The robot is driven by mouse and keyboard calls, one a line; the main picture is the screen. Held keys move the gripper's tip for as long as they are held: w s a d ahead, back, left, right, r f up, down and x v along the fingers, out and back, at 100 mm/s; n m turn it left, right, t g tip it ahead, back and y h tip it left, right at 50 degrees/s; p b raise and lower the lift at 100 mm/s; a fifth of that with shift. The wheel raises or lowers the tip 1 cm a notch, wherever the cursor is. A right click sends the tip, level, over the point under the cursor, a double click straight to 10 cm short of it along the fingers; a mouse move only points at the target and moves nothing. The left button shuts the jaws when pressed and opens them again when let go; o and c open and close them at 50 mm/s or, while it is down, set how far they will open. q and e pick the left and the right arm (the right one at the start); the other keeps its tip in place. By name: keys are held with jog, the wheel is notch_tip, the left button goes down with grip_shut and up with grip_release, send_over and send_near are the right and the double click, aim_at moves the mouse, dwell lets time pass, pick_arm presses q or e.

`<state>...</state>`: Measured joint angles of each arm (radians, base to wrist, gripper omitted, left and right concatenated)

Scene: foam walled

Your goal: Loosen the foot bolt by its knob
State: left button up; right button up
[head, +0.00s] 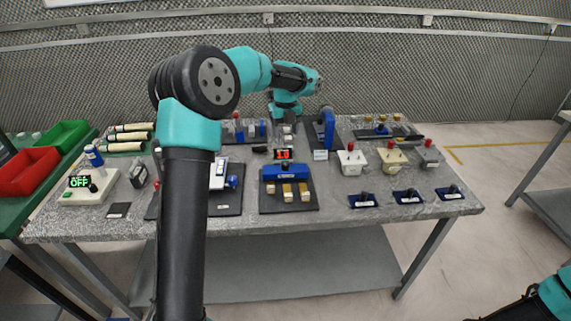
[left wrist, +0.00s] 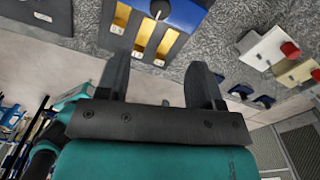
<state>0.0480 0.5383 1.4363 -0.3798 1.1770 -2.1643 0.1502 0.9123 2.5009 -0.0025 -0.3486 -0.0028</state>
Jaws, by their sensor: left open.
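I cannot tell for sure which fixture is the foot bolt; no label is readable. Small dark knobs stand on three blue plates (head: 408,197) at the front right of the table. A blue block fixture (head: 287,174) with pale pegs lies front centre; in the left wrist view the blue fixture (left wrist: 187,12) is at the top, with a round grey knob (left wrist: 158,6). My left gripper (head: 287,128) is over the back middle of the table, small and partly unclear. In the left wrist view its fingers (left wrist: 158,70) are apart and nothing is between them. My right gripper is out of frame.
Boxes with red knobs (head: 352,161) stand at the right. An upright blue frame (head: 326,129) is at the back. A white box reading OFF (head: 88,188) stands at the left, near red (head: 28,172) and green bins (head: 62,136). My left arm hides part of the left-middle table.

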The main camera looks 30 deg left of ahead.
aim_at(286, 163)
pick_arm(q)
notch_tip(286, 163, down, 14)
jog(key=shift+f, duration=0.15)
dwell(0.3)
jog(key=c, duration=0.9)
